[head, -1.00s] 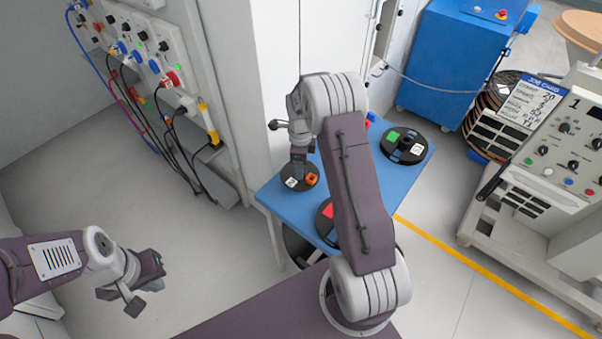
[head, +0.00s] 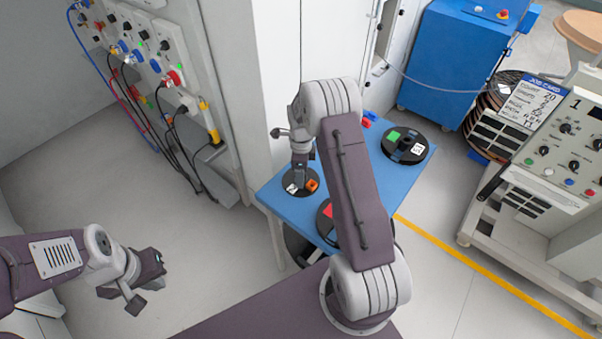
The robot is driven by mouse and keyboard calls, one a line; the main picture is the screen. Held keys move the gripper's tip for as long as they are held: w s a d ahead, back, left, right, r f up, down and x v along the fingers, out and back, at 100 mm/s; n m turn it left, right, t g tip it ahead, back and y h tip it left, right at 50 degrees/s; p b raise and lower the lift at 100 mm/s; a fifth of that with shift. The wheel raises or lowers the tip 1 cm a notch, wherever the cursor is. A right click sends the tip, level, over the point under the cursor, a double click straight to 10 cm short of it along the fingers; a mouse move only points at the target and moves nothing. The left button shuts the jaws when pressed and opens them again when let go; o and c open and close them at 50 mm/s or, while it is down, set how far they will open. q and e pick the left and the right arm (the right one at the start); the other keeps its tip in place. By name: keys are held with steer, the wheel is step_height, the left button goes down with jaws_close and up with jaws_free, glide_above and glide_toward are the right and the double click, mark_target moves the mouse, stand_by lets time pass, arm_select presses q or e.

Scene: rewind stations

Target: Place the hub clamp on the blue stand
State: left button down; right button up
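A round black piece with an orange and a white mark, which looks like the hub clamp (head: 293,189), is under my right gripper (head: 300,181) in the head view. The fingers point down at its middle and seem shut on it, though their tips are hard to make out. It is over the left part of the blue stand (head: 272,196); I cannot tell if it touches the top. My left gripper (head: 130,291) is over the floor at the lower left, away from the stand, with its finger gap unclear.
A black reel with green and white marks (head: 408,156) lies on the stand's right part. Another reel with a red mark (head: 327,212) is partly hidden behind my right arm. A small red thing (head: 368,121) is at the back. A control cart (head: 545,185) stands right.

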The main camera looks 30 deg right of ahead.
step_height(320, 180, up, 12)
steer(key=s+a+n, duration=0.5)
steer(key=s+n, duration=0.4)
steer(key=n, duration=0.3)
steer(key=s+a+f+n+t, duration=0.1)
steer(key=s+a+n, duration=0.4)
steer(key=s+n, duration=0.4)
steer(key=n, duration=0.3)
steer(key=shift+s+a+f+n, duration=0.15)
steer(key=shift+s+a+n, duration=0.15)
steer(key=shift+s+a, duration=0.1)
